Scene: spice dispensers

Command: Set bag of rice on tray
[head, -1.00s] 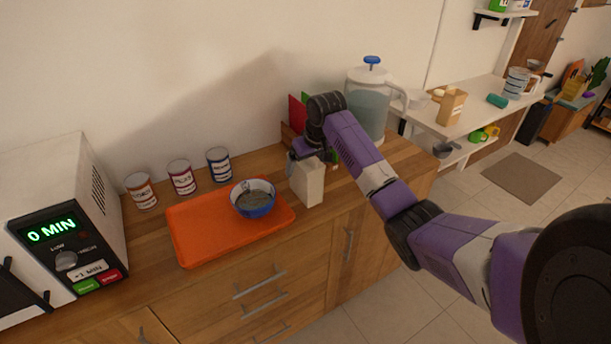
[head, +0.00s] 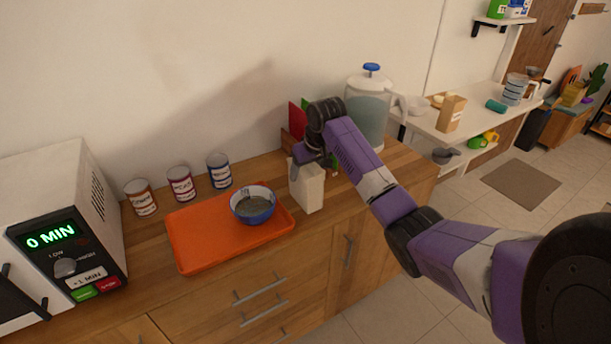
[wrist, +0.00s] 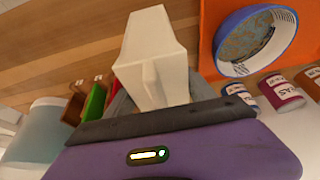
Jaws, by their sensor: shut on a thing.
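The bag of rice is a pale, cream block-shaped bag (head: 308,188), upright at the right end of the orange tray in the head view. It also shows in the wrist view (wrist: 152,60), rising from between my fingers. My gripper (head: 306,160) is shut on the bag near its top; the fingertips are partly hidden. The orange tray (head: 195,250) lies on the wooden counter, left of the bag, and its corner shows in the wrist view (wrist: 209,40). I cannot tell whether the bag's bottom touches the counter.
A blue bowl (head: 253,205) with grey contents sits on the tray's right half. Several cans, one of them blue (head: 219,171), stand behind the tray. A microwave (head: 70,225) is at left, a water dispenser (head: 367,105) behind my arm. The tray's left half is bare.

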